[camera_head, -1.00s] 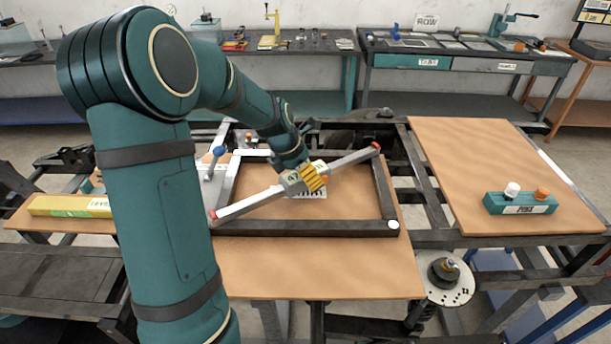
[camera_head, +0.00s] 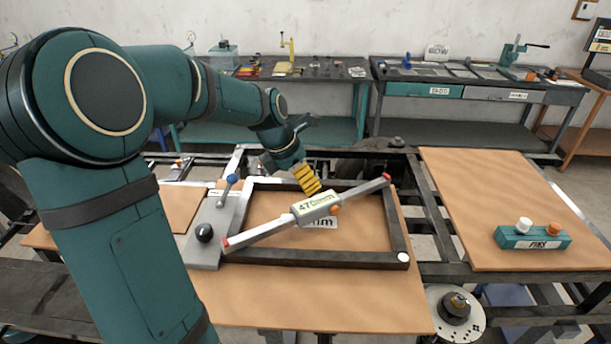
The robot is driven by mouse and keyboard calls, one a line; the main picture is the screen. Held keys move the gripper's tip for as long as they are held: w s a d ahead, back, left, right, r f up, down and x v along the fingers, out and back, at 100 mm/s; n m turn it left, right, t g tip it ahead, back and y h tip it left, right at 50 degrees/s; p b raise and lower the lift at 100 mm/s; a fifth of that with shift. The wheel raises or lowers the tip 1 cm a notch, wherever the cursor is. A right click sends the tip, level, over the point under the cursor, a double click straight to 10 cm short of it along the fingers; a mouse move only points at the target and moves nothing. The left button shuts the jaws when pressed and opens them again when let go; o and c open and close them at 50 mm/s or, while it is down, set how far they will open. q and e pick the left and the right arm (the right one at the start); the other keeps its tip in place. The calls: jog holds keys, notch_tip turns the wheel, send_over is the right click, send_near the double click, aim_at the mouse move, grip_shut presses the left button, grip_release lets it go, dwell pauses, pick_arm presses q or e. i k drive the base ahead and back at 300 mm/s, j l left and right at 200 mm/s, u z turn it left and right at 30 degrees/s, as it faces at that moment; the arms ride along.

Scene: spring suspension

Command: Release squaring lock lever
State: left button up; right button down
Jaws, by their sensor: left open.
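A lever with a blue knob (camera_head: 232,179) stands on a grey metal plate (camera_head: 205,235) at the left side of a dark square frame (camera_head: 320,259). The plate also carries a black knob (camera_head: 204,232). A measuring bar with red tips (camera_head: 262,230) and a "470mm" display lies diagonally across the frame. My left gripper (camera_head: 308,180), with yellow ribbed fingers, is above the frame's far side, just beyond the display and right of the blue lever. It is open and holds nothing visible. My right gripper is out of view.
A teal block with a white and an orange knob (camera_head: 533,236) sits on the right wooden board (camera_head: 490,200). Benches with tools stand along the back wall. A round flange (camera_head: 454,312) is below the front right edge. My left arm covers the left side.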

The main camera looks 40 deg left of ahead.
aim_at(232, 178)
jog(key=k+l, duration=0.35)
jog(key=l, duration=0.2)
jog(key=k+l, duration=0.4)
jog(key=l, duration=0.1)
